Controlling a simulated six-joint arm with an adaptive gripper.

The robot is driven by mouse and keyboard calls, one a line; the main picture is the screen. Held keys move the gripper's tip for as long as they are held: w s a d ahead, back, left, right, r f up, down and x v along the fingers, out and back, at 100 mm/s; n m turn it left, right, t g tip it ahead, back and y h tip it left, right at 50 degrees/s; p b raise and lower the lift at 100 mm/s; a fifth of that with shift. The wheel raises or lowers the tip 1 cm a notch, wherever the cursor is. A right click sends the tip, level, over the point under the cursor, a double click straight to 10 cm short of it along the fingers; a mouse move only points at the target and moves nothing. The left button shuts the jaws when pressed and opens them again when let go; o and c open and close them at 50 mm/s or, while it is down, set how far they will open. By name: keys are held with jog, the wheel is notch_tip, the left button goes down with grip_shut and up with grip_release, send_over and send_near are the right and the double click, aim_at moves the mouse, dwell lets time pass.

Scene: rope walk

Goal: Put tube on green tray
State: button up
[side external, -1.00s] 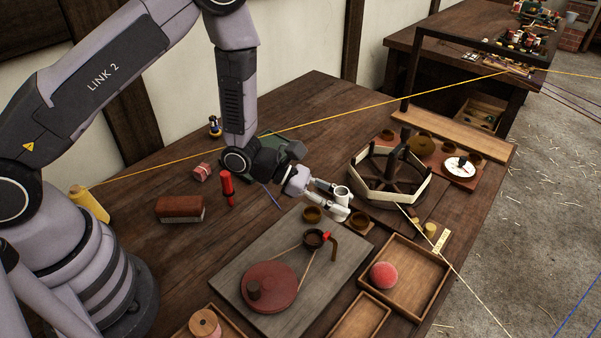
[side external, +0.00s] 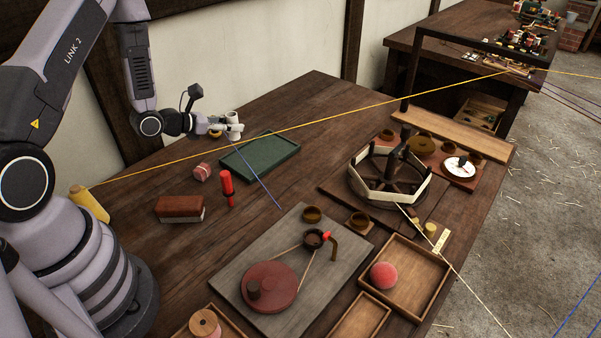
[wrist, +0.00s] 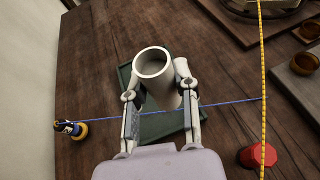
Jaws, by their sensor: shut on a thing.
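The tube is a short white hollow cylinder (side external: 233,119), held upright with its open end up. It also shows in the wrist view (wrist: 152,64). My gripper (side external: 232,128) is shut on the tube, with one finger on each side of it in the wrist view (wrist: 158,95). The green tray (side external: 262,154) is a flat dark green rectangle at the back of the bench. In the side view the tube is up and left of the tray's back left end. In the wrist view the tray (wrist: 158,127) lies below and behind the tube, partly hidden by it and the fingers.
A yellow rope (side external: 330,111) crosses above the bench, and a blue cord (side external: 262,184) passes by the tray. Bare bench lies right of the tray.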

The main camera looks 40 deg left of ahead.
jog(key=w+f, duration=0.2)
jog(key=w, duration=0.1)
jog(key=w+a+f, duration=0.1)
jog(key=w+f, duration=0.4)
jog(key=w, duration=0.1)
jog(key=shift+a+f, duration=0.3)
jog(key=shift+a, duration=0.1)
jog(key=shift+w+f, duration=0.15)
jog(key=shift+f, duration=1.55)
jog(key=o, duration=0.8)
jog(key=shift+f, duration=0.15)
